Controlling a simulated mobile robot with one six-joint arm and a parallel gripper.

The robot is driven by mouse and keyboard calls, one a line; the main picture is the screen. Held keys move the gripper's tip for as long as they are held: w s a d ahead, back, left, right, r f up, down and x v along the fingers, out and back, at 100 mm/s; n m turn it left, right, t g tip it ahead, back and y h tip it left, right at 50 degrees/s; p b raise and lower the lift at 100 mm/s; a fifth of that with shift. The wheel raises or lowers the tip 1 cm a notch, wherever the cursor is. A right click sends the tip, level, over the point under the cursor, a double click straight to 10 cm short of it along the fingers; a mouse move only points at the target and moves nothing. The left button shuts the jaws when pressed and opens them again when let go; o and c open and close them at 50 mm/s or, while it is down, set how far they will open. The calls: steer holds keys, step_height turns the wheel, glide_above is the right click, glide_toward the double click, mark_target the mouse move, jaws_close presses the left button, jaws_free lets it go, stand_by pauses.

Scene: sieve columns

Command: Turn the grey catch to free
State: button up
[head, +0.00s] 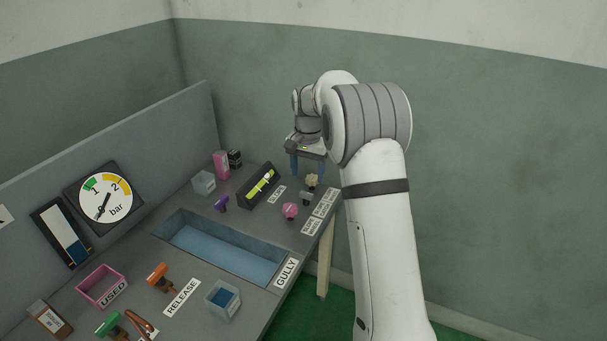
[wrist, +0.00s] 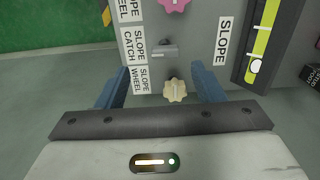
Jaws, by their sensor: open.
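The grey catch (wrist: 164,50) shows in the wrist view as a small bar lying roughly crosswise on the panel, beside the "SLOPE CATCH" label (wrist: 139,45). The beige wheel (wrist: 175,91) lies between the fingers in the picture, and the catch shows just beyond the fingertips. In the head view my gripper (head: 307,168) hangs above the bench's far right end, apart from the catch.
A pink wheel (wrist: 174,4) lies beyond the catch. A dark slope gauge (wrist: 270,45) with a yellow strip stands to the right. The bench holds a sunken blue trough (head: 222,248), a pink bin (head: 101,288) and an orange-handled release (head: 160,277). Green floor lies past the edge.

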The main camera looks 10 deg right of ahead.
mark_target(306, 193)
steer(key=shift+w, duration=0.55)
steer(key=shift+w+f, duration=0.1)
steer(key=shift+f, duration=0.2)
step_height(306, 193, down, 7)
steer(key=shift+f+b, duration=0.15)
steer(key=shift+b, duration=0.7)
